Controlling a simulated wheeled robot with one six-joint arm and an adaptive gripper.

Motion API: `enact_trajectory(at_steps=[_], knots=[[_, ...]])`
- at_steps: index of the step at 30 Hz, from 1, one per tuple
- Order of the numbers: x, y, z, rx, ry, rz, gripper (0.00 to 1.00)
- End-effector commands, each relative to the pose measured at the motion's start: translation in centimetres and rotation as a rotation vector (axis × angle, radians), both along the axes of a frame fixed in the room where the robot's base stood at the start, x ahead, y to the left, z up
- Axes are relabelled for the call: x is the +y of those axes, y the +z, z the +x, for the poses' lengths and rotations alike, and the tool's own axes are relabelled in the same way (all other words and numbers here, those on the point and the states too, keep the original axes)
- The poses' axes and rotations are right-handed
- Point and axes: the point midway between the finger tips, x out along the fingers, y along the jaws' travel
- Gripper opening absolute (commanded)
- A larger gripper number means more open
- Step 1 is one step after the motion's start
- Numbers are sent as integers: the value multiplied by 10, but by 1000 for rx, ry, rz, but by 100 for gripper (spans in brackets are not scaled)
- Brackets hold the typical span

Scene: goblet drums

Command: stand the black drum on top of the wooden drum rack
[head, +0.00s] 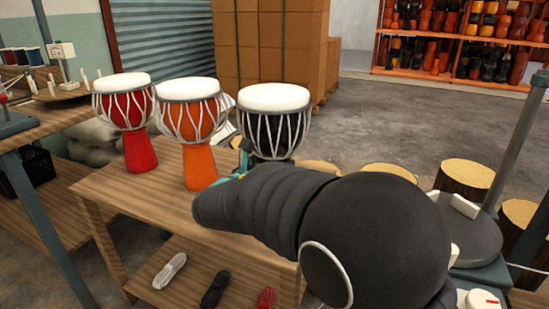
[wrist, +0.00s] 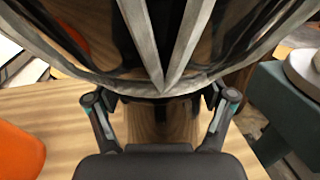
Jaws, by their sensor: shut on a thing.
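The black drum (head: 272,128) has a white head and pale lacing. In the head view it is upright at the right of the orange drum, its lower part hidden by my arm. The wooden drum rack (head: 215,250) is a table-like stand with a lower shelf. In the wrist view the drum's dark bowl (wrist: 215,35) fills the top, and my gripper (wrist: 160,102) is shut on its narrow part just below, one finger on each side. Rack wood shows beneath. I cannot tell whether the drum's foot touches the rack top.
A red drum (head: 125,103) and an orange drum (head: 191,112) stand on the rack at left. Coiled ropes (head: 170,270) lie on its lower shelf. A workbench (head: 50,118) is at left, log stumps (head: 465,176) at right, stacked cartons (head: 270,50) behind.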

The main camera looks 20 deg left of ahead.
Motion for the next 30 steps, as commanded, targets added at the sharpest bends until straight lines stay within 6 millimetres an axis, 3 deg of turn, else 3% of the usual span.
enact_trajectory(at_steps=[4,5,7,20,23,30], knots=[[0,2,0,-5,0,2,12],[0,-1,0,0,0,0,84],[0,-1,0,0,0,0,100],[1,0,-3,0,1,0,100],[4,0,-13,1,3,0,100],[17,0,-58,1,5,0,100]])
